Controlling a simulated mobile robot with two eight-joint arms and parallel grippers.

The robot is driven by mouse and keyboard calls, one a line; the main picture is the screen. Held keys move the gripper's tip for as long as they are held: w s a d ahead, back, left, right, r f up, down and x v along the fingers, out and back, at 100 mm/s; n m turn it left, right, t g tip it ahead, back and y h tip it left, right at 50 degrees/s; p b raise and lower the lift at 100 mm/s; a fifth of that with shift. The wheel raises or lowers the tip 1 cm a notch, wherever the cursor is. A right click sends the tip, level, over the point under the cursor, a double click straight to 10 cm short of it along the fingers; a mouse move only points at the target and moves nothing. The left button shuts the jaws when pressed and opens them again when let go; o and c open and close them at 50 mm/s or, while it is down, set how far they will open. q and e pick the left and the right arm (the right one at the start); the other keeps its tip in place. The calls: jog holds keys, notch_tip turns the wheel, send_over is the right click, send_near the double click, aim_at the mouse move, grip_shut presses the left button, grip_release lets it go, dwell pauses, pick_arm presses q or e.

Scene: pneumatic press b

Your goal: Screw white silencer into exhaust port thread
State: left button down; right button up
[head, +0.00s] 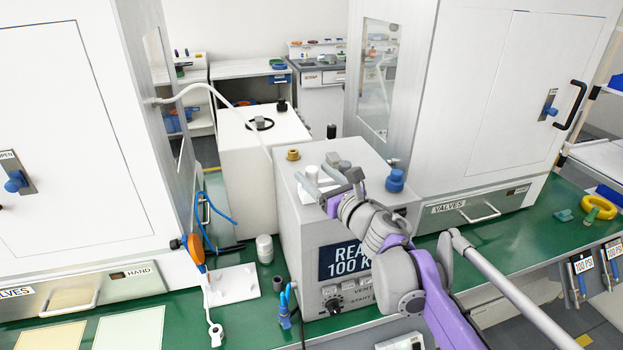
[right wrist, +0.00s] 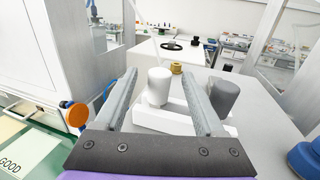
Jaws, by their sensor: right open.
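The white silencer (head: 311,171) is a short white cylinder standing upright in a white holder (right wrist: 150,121) on top of the grey press unit (head: 285,200). My right gripper (head: 320,177) is open above the holder. In the right wrist view its fingers (right wrist: 160,76) lie left and right of the white silencer (right wrist: 158,88), with gaps on both sides. My left gripper is not in view.
A blue knob (head: 395,181) stands at the right of the unit's top. White cabinets (head: 70,120) flank both sides. A white hose (head: 222,97) runs in from the left cabinet. Loose parts lie on the green bench (head: 515,238). A white box (head: 250,160) stands behind.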

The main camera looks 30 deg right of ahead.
jog(key=w, duration=0.5)
jog(key=shift+w+a+f, duration=0.1)
jog(key=shift+w, duration=0.05)
grip_shut()
